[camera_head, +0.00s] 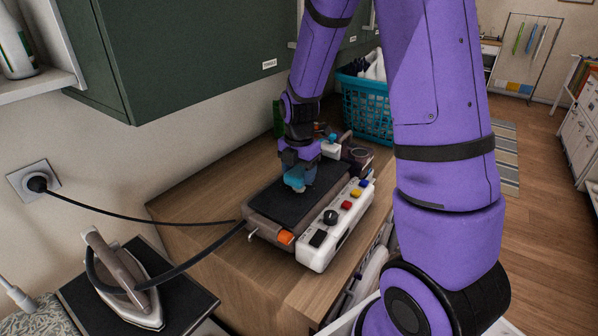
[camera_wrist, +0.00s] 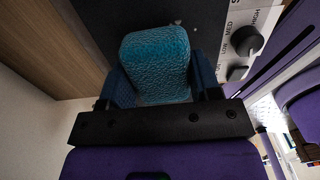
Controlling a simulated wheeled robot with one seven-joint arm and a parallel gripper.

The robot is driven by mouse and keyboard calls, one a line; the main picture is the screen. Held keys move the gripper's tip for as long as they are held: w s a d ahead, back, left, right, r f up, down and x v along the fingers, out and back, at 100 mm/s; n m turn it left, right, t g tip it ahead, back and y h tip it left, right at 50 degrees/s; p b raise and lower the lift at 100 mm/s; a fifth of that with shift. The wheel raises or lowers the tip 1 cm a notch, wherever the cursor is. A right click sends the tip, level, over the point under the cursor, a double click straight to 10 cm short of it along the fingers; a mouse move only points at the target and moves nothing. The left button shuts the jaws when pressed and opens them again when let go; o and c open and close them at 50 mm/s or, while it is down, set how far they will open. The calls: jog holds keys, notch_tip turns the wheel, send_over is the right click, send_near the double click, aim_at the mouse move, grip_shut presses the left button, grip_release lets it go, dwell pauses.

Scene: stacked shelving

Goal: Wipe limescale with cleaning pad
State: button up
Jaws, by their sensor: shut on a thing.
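My gripper (camera_head: 297,166) is shut on a teal, textured cleaning pad (camera_head: 295,184). In the wrist view the pad (camera_wrist: 156,58) sits between the two dark fingers of my gripper (camera_wrist: 160,75). The pad is over the dark flat top (camera_head: 283,204) of an appliance on the wooden counter; I cannot tell whether it touches. The appliance has a white control panel (camera_head: 336,222) with a black knob and coloured buttons. In the wrist view a few tiny pale specks (camera_wrist: 178,22) show on the dark top beyond the pad; I cannot tell if they are limescale.
A clothes iron (camera_head: 128,284) stands on a dark board at the lower left. Black cables run from the wall socket (camera_head: 33,186) and the iron towards the appliance. A blue basket (camera_head: 364,106) stands behind. Green cabinets (camera_head: 190,50) hang above.

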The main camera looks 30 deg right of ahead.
jog(key=shift+f, duration=0.1)
jog(key=shift+f, duration=0.55)
jog(key=shift+f, duration=0.35)
dwell(1.2)
jog(key=shift+s+d, duration=0.1)
